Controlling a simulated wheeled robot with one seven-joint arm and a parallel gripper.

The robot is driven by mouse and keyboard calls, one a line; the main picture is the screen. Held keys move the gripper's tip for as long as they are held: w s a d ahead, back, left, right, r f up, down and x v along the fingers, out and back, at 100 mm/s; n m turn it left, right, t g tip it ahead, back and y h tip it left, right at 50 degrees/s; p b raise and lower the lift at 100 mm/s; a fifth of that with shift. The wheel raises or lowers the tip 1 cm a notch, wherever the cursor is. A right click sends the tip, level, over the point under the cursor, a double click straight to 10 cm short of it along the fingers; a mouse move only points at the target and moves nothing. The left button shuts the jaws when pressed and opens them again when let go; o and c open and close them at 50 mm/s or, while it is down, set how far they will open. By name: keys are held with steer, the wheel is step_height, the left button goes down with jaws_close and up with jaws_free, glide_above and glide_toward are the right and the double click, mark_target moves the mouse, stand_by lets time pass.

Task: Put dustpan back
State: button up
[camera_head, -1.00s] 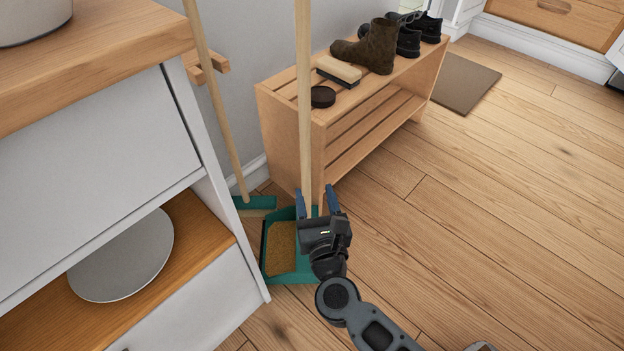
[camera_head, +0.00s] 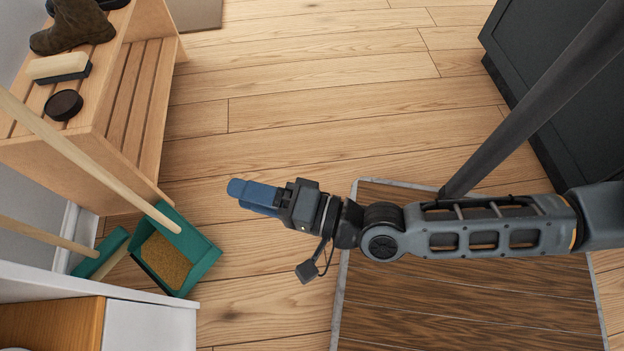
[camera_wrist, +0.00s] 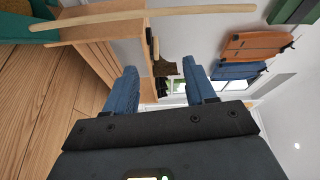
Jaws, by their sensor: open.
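The dustpan (camera_head: 196,262) is green with a long pale wooden handle (camera_head: 82,158) and holds brown material. It stands on the floor at the left in the head view, its handle leaning up and left past the shoe bench. In the wrist view the handle (camera_wrist: 120,17) runs across the top, and a bit of green shows in the top left corner. My gripper (camera_head: 240,195) is above the floor, right of the dustpan and apart from it. In the wrist view its two blue fingers (camera_wrist: 163,95) are spread with nothing between them.
A green broom (camera_head: 98,258) stands left of the dustpan. A wooden shoe bench (camera_head: 135,110) holds a boot (camera_head: 72,25), a brush (camera_head: 58,67) and a round dark tin (camera_head: 63,105). A white cabinet (camera_head: 150,325) is at lower left, a dark cabinet (camera_head: 540,80) at right.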

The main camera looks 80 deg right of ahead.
steer(key=s+r+n+g+y, duration=0.1)
steer(key=s+r+n+g, duration=0.2)
steer(key=s+r+n, duration=0.5)
steer(key=s+n, duration=0.5)
steer(key=n, duration=0.4)
steer(key=shift+s+a+r+n+y, duration=0.15)
steer(key=shift+n+y, duration=0.25)
step_height(320, 180, up, 28)
steer(key=p, duration=2.8)
